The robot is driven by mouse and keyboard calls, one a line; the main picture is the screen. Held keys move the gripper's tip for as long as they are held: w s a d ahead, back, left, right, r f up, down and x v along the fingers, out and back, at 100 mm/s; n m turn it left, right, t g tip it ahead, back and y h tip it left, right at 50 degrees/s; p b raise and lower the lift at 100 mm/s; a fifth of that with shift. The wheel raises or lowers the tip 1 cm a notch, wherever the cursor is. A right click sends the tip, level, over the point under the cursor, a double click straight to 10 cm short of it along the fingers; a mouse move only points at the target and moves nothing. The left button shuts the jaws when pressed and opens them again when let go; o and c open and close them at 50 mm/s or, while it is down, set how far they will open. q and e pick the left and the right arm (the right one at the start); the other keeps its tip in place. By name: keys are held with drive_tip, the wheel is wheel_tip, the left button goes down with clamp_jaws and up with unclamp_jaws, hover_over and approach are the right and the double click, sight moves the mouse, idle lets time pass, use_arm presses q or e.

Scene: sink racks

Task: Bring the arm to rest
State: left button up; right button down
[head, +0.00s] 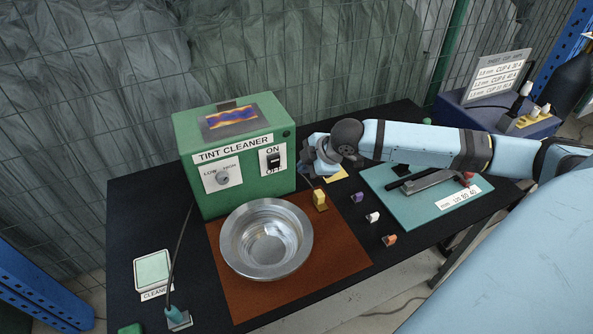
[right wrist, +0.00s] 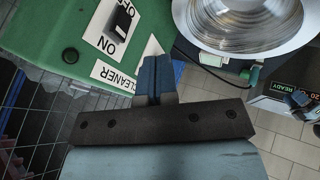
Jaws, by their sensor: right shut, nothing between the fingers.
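My right arm, light blue, reaches in from the right in the head view across the back of the black table. Its gripper (head: 308,170) is beside the right face of the green tint cleaner box (head: 235,150), near the ON/OFF switch (head: 273,159). In the right wrist view the two blue fingers (right wrist: 155,70) are together with nothing between them. The switch also shows there (right wrist: 123,18), ahead and to the left of the fingers.
A metal bowl (head: 267,240) stands on a brown mat (head: 345,262). Small coloured blocks, among them a yellow one (head: 320,200), lie right of it. A teal board (head: 455,207) with a dark-handled tool lies under my forearm. A wire fence stands behind.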

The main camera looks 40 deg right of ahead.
drive_tip(key=shift+s+r, duration=0.25)
drive_tip(key=shift+s, duration=0.1)
